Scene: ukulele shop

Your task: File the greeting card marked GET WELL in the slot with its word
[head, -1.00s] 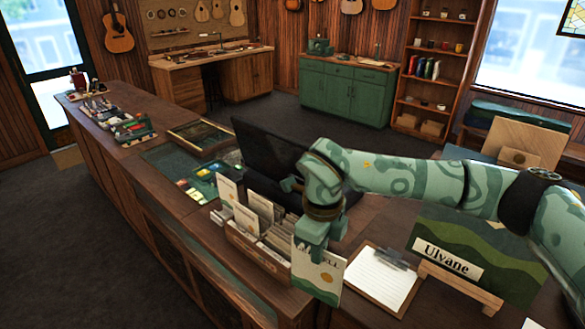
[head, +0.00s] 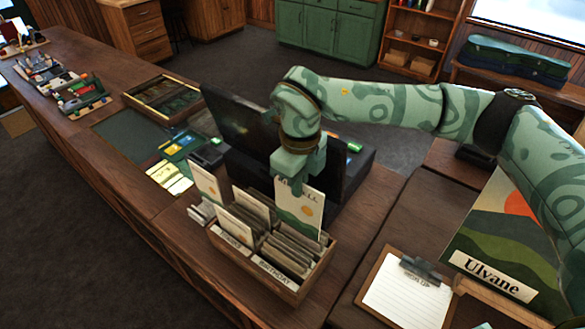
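A wooden card box (head: 268,284) with several slots of cards stands on the counter. A front label, partly legible, seems to read THANKS at its left, and another reads BIRTHDAY at its right. My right gripper (head: 298,182) is shut on the top edge of a white card (head: 302,210) with an orange dot. Its heading is partly covered by the fingers; the visible end looks like "ELL". The card is upright at the rear right of the box. Its lower edge is near the filed cards, and I cannot tell whether it is inside a slot.
A dark screen (head: 235,125) stands close behind the box. A clipboard (head: 405,297) lies to the right, beside the Ulvane picture (head: 510,235). Yellow cards (head: 168,177) and a green mat lie to the left.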

